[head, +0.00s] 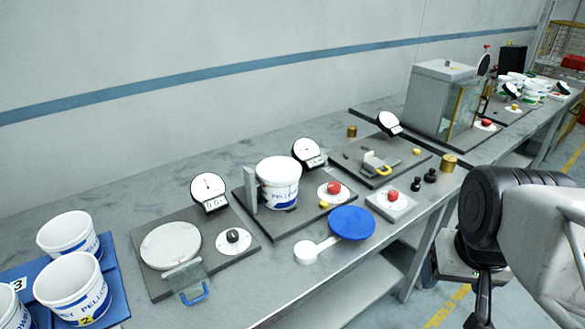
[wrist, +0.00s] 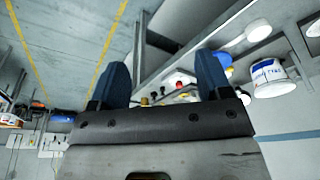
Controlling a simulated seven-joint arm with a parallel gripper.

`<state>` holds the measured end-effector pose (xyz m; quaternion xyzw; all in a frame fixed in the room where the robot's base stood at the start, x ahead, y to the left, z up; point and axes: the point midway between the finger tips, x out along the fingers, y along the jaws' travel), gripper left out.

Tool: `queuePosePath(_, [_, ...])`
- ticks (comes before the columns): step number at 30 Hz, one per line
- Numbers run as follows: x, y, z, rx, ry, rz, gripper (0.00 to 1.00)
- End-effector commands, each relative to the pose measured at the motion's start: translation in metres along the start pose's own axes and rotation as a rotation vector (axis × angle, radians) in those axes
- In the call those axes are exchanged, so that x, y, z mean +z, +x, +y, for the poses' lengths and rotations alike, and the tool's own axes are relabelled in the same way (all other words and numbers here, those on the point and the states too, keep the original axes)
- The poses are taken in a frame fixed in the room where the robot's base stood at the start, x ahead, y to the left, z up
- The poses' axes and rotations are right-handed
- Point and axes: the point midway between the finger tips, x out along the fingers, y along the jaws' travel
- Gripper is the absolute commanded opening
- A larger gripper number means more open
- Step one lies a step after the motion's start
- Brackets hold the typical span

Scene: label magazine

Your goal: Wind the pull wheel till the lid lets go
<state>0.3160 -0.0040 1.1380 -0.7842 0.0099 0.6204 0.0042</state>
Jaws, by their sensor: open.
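My gripper (wrist: 160,82) is open and empty in the wrist view, with its two dark blue fingers wide apart. In the head view my arm hangs at the lower right, beyond the front of the bench, away from the stations. Several knobs on white round dials could be the wheel: a black one (head: 233,236), a red one (head: 334,188) and another red one (head: 392,195). I cannot tell which is the pull wheel. A white tub (head: 279,183) with blue lettering stands on a dark plate beside a grey upright block. I cannot tell which part is the lid.
The grey bench (head: 262,283) runs from lower left to upper right. It bears round gauges (head: 208,190), a blue disc (head: 351,222) with a white end, a glass-fronted cabinet (head: 440,95), and more tubs (head: 72,288) on a blue mat. Small black and brass weights stand near the front edge.

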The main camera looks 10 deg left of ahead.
Motion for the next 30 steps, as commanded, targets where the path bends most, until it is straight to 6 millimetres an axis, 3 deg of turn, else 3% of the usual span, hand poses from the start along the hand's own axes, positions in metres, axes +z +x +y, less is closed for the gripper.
queuePosePath(17, [-0.003, 0.0, -0.001, 0.0, -0.005, -0.002, 0.71])
queuePosePath(23, [-0.021, -0.001, -0.004, -0.003, -0.033, -0.012, 0.71])
queuePosePath(30, [-0.064, 0.0, -0.013, -0.009, -0.1, -0.033, 0.71])
